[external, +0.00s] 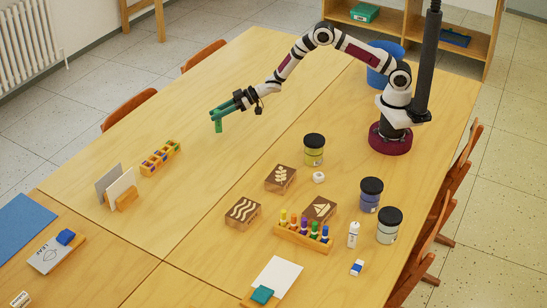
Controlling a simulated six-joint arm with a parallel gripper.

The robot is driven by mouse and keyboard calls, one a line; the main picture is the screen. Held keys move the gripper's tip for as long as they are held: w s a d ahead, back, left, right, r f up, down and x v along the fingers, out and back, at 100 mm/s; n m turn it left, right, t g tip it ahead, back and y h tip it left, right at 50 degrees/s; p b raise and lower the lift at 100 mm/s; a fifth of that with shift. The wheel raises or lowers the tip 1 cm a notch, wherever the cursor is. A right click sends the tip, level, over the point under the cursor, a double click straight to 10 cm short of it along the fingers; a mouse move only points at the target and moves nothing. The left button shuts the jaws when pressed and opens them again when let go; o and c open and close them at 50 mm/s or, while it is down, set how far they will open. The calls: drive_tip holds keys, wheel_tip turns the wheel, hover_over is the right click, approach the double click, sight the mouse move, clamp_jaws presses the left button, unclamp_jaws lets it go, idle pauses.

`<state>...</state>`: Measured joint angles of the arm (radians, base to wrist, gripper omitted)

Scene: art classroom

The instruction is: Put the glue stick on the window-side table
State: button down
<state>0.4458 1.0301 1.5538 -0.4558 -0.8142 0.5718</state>
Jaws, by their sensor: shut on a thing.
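My gripper (218,113) has dark green fingers and is shut on a small green upright thing (218,127), which I take to be the glue stick; its label is too small to read. It hangs below the fingertips, over the window-side table (265,58), the one nearer the radiator. I cannot tell whether its lower end touches the tabletop. The tabletop around it is bare.
On that table stand a wooden tray of small coloured pieces (160,157) and a card holder (125,192). The other table (215,260) holds paint jars (371,195), stamp blocks (243,212), a marker rack (303,238) and a white bottle (353,235).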

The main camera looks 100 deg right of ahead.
drive_tip(key=shift+f, duration=1.3)
drive_tip(key=c, duration=0.6)
unclamp_jaws()
drive_tip(key=shift+f, duration=0.15)
drive_tip(key=shift+s+r, duration=0.15)
drive_tip(key=shift+r, duration=0.05)
drive_tip(key=s+a+r+m+g+h, duration=0.1)
drive_tip(key=s+a+r+m+g, duration=0.15)
drive_tip(key=s+r, duration=0.55)
drive_tip(key=s+a+r+m+g+h, duration=0.1)
drive_tip(key=s+a+r+g, duration=0.25)
drive_tip(key=s, duration=0.85)
drive_tip(key=s+a+r+g+y, duration=0.1)
drive_tip(key=s+a+g, duration=0.1)
drive_tip(key=s+a, duration=0.3)
drive_tip(key=s+a+r+m+g+y, duration=0.1)
drive_tip(key=s+a, duration=0.5)
drive_tip(key=s, duration=0.7)
drive_tip(key=s+a+r+m+g+y, duration=0.1)
drive_tip(key=s+a+g, duration=0.3)
drive_tip(key=s, duration=0.6)
drive_tip(key=shift+a+r+g+y, duration=0.4)
drive_tip(key=shift+a+r, duration=0.45)
